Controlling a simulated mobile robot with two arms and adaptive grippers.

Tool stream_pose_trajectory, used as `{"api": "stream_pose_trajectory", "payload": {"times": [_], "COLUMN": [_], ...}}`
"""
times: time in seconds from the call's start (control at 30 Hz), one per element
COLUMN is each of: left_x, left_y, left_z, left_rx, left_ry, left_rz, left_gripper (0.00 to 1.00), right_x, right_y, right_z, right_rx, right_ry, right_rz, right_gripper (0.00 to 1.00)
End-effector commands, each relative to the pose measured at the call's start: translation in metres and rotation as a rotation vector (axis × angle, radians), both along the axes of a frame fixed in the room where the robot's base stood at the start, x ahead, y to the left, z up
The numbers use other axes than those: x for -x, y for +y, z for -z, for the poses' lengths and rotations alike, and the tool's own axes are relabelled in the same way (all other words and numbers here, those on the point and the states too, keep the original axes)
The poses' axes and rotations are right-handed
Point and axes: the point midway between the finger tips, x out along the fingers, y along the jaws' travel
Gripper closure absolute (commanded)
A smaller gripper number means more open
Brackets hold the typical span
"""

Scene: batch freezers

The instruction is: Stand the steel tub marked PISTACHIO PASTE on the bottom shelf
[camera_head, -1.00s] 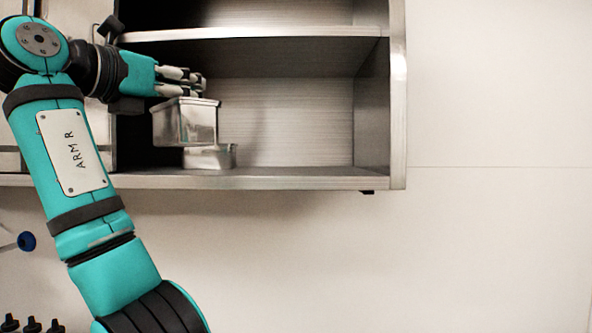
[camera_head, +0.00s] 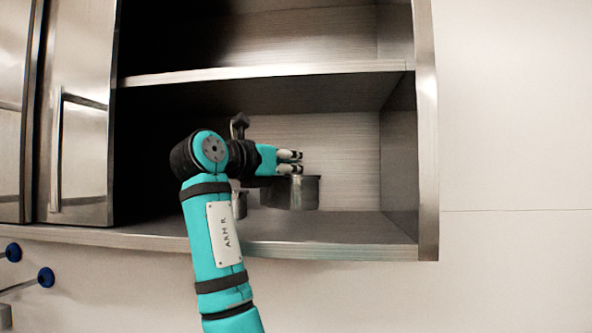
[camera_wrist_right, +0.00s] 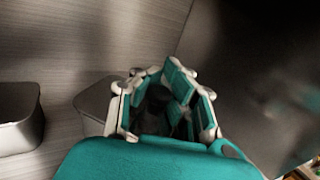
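A steel tub (camera_head: 305,193) hangs upright under my right gripper (camera_head: 297,162) inside the bottom compartment, in the head view. The fingers are at its rim and look shut on it. No marking can be read on it. Its base is close to the bottom shelf (camera_head: 330,229); I cannot tell whether it touches. In the right wrist view my gripper (camera_wrist_right: 167,95) hides much of a tub (camera_wrist_right: 94,103) beside its left finger. A second steel tub (camera_head: 241,206) stands left of the held one, mostly behind my arm; it appears to be the left tub (camera_wrist_right: 18,120) in the wrist view. My left gripper is out of view.
The upper shelf (camera_head: 260,72) runs above my gripper. The cabinet's right side wall (camera_head: 427,140) bounds the compartment, with free shelf between it and the held tub. Closed steel doors (camera_head: 80,150) stand at the left. Blue round knobs (camera_head: 46,277) show at lower left.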

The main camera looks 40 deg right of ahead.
Motion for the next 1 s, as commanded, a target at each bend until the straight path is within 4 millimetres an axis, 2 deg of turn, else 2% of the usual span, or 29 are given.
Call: {"api": "stream_pose_trajectory", "payload": {"times": [0.1, 0.23, 0.5, 0.73, 0.97, 1.0], "left_x": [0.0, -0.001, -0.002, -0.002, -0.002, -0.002], "left_y": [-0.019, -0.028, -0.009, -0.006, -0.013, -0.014], "left_z": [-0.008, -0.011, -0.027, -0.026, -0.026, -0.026], "left_rx": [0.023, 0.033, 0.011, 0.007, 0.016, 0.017], "left_ry": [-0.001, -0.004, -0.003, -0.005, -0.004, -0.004], "left_rz": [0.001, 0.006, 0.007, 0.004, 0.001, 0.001], "left_gripper": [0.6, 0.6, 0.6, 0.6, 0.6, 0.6], "right_x": [-0.001, -0.002, -0.002, -0.002, -0.002, -0.002], "right_y": [-0.012, -0.015, -0.015, -0.015, -0.015, -0.015], "right_z": [-0.002, 0.004, 0.032, 0.036, 0.037, 0.037], "right_rx": [0.004, 0.004, 0.003, 0.003, 0.001, 0.001], "right_ry": [-0.002, -0.002, -0.001, -0.001, 0.001, 0.001], "right_rz": [-0.001, -0.002, -0.002, -0.001, -0.001, -0.001], "right_gripper": [1.0, 1.0, 1.0, 1.0, 0.71, 0.71]}}
